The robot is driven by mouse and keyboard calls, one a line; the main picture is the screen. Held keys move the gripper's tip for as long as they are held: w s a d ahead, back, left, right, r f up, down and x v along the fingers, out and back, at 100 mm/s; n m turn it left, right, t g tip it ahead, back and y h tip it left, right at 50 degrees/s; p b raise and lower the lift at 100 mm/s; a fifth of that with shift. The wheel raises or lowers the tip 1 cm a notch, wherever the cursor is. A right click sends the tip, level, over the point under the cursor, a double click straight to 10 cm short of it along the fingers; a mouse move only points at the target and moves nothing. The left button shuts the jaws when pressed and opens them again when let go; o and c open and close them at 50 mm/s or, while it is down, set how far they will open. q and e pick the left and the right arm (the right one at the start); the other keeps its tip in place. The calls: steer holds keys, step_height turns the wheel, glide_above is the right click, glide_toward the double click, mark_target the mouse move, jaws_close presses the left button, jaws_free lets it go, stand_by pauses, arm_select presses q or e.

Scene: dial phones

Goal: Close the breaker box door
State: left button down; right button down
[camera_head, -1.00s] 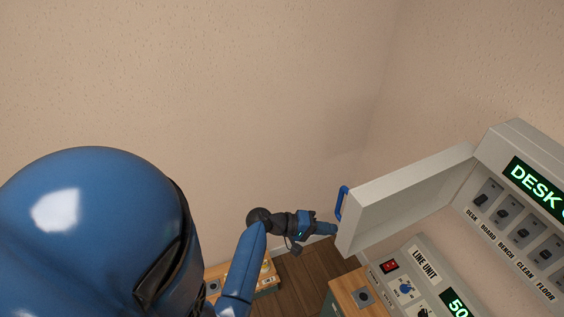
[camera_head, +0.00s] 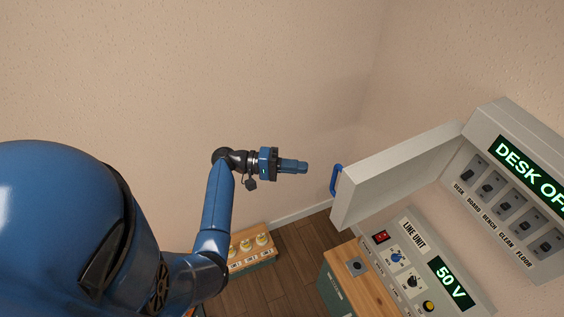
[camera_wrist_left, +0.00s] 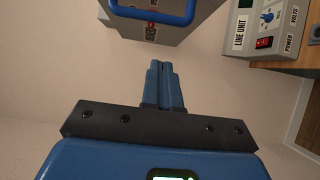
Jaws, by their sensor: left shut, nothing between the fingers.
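The breaker box (camera_head: 541,145) is on the wall at the right in the head view, with a green-lit display and a row of switches. Its grey door (camera_head: 400,172) stands open, swung out to the left. A blue handle (camera_head: 336,181) is on the door's outer side near its free edge. It also shows at the top of the left wrist view (camera_wrist_left: 150,17). My left gripper (camera_head: 305,167) is shut and empty, a short gap to the left of the handle and not touching it. Its closed fingers (camera_wrist_left: 165,68) point toward the door. My right gripper is not in view.
A line unit panel (camera_head: 410,222) with knobs and a green display sits below the box, by a wooden-topped cabinet (camera_head: 345,285). A low bench (camera_head: 262,255) with several white and yellow items stands by the wall. Open air surrounds the left gripper.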

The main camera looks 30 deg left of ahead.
arm_select(q)
steer(key=d+p, duration=0.2)
steer(key=d, duration=0.4)
steer(key=shift+s+d, duration=0.25)
steer(key=shift+d, duration=0.05)
steer(key=shift+f, duration=0.1)
steer(key=shift+d+p, duration=0.15)
steer(key=shift+p, duration=0.15)
